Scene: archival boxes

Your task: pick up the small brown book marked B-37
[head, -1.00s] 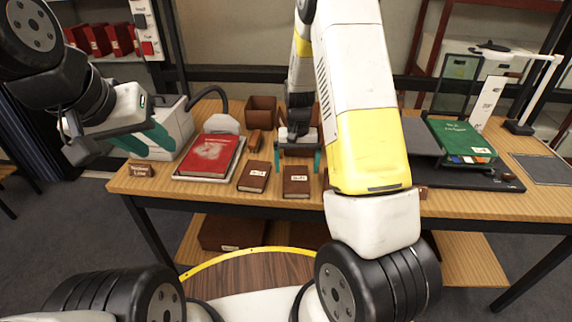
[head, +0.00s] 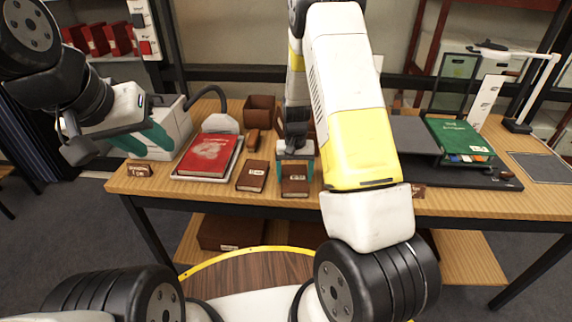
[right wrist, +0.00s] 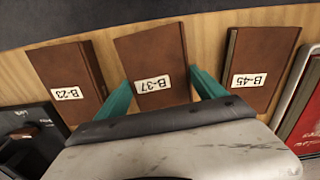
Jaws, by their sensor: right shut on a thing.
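The small brown book B-37 (right wrist: 153,70) lies flat on the table, its white label readable in the right wrist view. It also shows in the head view (head: 295,187). My right gripper (head: 296,172) is over it, its green fingers (right wrist: 158,90) pressed against both sides of the book. Brown book B-23 (right wrist: 68,80) lies on one side and B-45 (right wrist: 257,65) on the other, both apart from the fingers. B-45 also shows in the head view (head: 252,176); B-23 is hidden there behind my right arm. My left gripper (head: 147,142) is open and empty at the left.
A red book (head: 208,157) lies on a pale tray left of the brown books. A brown open box (head: 259,110) stands behind. A green book (head: 459,138) is at the right. A small label block (head: 140,170) sits at the table's left front corner.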

